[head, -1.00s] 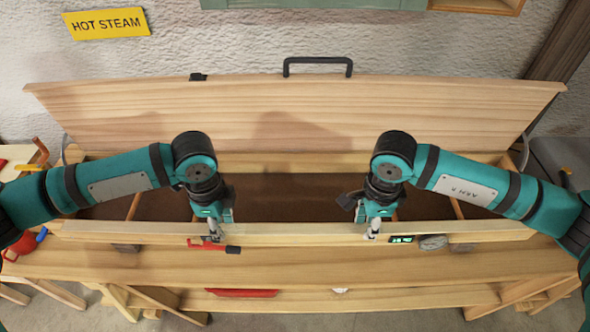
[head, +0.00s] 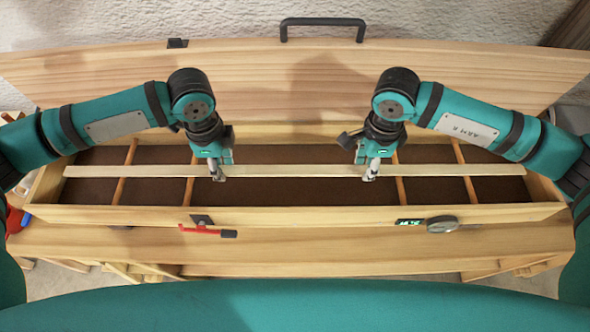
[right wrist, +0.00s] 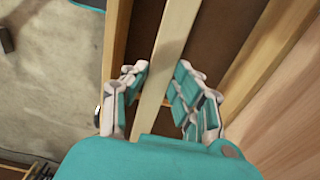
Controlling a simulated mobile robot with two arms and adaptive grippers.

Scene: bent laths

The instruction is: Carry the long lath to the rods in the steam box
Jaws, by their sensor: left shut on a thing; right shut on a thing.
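The long lath (head: 295,171) is a pale, thin strip lying lengthwise across the open steam box (head: 300,215) in the head view. Thin brown rods (head: 188,192) run front to back across the dark inside of the box, and the lath passes over them. I cannot tell whether it touches them. My left gripper (head: 217,174) is shut on the lath left of its middle. My right gripper (head: 371,174) is shut on it right of its middle. In the right wrist view the lath (right wrist: 168,60) runs between the finger pads of my right gripper (right wrist: 158,90).
The box's lid (head: 260,85) stands open behind, with a black handle (head: 322,22). On the front wall are a red-handled latch (head: 207,231), a small green display (head: 409,222) and a round dial (head: 442,224). The bench top (head: 300,255) in front is clear.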

